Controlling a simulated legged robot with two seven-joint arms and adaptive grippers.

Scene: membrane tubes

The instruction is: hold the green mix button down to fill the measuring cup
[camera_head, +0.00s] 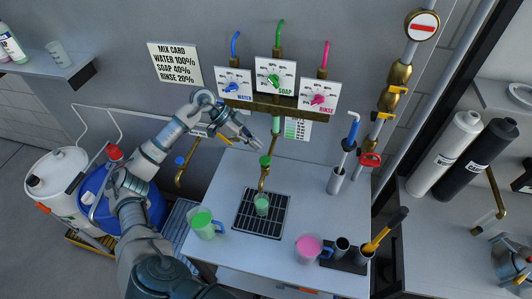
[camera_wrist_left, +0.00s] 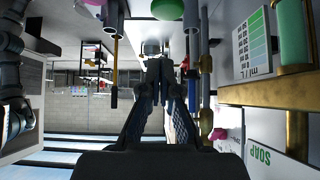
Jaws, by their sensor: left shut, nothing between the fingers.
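The green mix button (camera_head: 266,160) sits on top of the brass spout (camera_head: 263,180) over the counter. A small measuring cup (camera_head: 261,204) with a green tint stands on the black drain grate (camera_head: 244,222) below the spout. My left gripper (camera_head: 255,143) is shut and empty, just above and left of the button, with a small gap seeming to remain between them. In the left wrist view its fingers (camera_wrist_left: 158,70) are together. A green shape (camera_wrist_left: 168,8) shows past the fingertips; I cannot tell whether it is the button. My right gripper is not in view.
Dials for water (camera_head: 233,85), soap (camera_head: 275,77) and rinse (camera_head: 319,97) are on the wall, beside a mix card (camera_head: 174,64). A green mug (camera_head: 204,225) and a pink mug (camera_head: 309,248) stand on the counter. A blue-handled tool stands in a holder (camera_head: 335,181) at right.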

